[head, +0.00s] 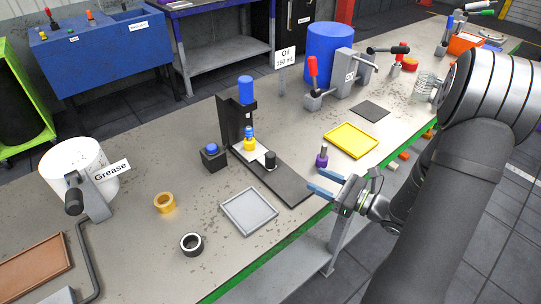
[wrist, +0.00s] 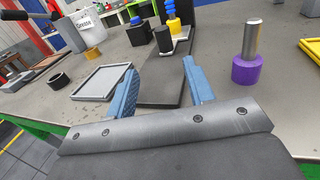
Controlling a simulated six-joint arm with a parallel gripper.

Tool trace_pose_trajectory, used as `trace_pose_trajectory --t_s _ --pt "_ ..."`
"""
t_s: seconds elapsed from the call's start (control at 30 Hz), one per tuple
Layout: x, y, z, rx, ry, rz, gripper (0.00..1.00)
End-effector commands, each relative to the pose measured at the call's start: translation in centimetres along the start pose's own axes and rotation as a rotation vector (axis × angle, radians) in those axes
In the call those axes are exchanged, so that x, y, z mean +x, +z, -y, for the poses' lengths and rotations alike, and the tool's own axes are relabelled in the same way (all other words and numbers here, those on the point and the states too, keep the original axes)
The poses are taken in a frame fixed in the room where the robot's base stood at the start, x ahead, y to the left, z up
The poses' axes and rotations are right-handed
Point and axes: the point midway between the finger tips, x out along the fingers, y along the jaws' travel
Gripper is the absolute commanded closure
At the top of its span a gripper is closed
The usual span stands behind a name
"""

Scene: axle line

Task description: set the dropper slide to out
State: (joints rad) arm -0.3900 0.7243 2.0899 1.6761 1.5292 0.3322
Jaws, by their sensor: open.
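The dropper stand (head: 228,120) is black, with a blue cylinder on top and a yellow and blue part low in front of it. A pale slide plate (head: 260,152) with a black knob (head: 270,161) lies at its foot, on a long dark base plate (head: 290,187). In the wrist view the knob (wrist: 163,42) stands ahead, beyond the bare end of the base plate (wrist: 162,88). My gripper (head: 316,181) is open and empty at the near right end of the base plate, apart from the knob. Its blue fingers (wrist: 160,68) straddle the plate's line in the wrist view.
A purple-based metal pin (head: 322,157) stands close to the right of my gripper. A grey tray (head: 250,211) lies left of the base plate, a yellow tray (head: 351,141) right of it. A black box with a blue button (head: 212,157) stands beside the stand.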

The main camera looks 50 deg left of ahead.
Motion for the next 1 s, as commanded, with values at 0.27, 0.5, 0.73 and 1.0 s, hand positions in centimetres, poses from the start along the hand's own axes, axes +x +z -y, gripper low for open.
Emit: trace_pose_trajectory --t_s 0.27,0.5,0.73,1.0 --pt "1.9 0.0 0.1 -0.008 -0.014 0.007 0.52" --pt "5.7 0.0 0.1 -0.008 -0.011 0.006 0.52" --pt "9.7 0.0 0.2 -0.007 -0.011 0.005 0.52" --pt "14.3 0.0 0.3 -0.007 -0.012 0.006 0.52"
